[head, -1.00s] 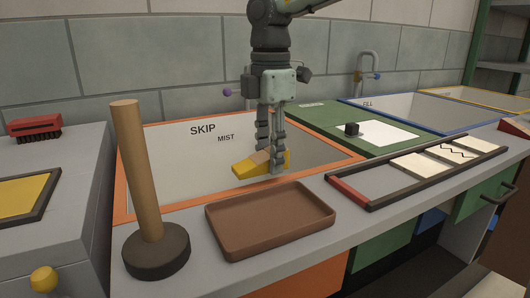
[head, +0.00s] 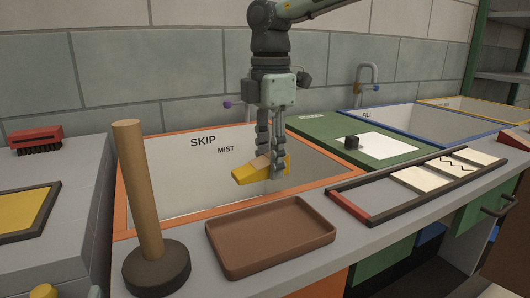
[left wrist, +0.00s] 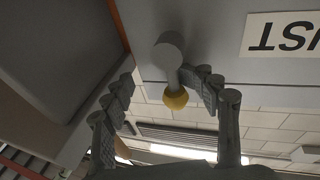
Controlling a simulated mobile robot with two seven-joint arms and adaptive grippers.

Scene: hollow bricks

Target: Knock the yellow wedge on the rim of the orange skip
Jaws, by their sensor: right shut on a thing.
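The yellow wedge (head: 245,174), with a tan patch on its upper side, is in my right gripper (head: 278,167). The right gripper points down and is shut on the wedge's right part, its fingers hiding some of it. The wedge is tilted, its left end lower, and shows over the orange skip (head: 122,208), above the front rim; a gap seems to separate them. My left gripper (left wrist: 160,88) is outside the head view; in the left wrist view its fingers are apart, with a grey stem and yellow knob (left wrist: 176,98) showing between them. Whether they touch it I cannot tell.
A brown tray (head: 270,237) sits in front of the skip. A mallet with upright wooden handle (head: 138,190) stands at the front left. A green board (head: 310,125) and a dark frame with pale tiles (head: 350,207) lie to the right.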

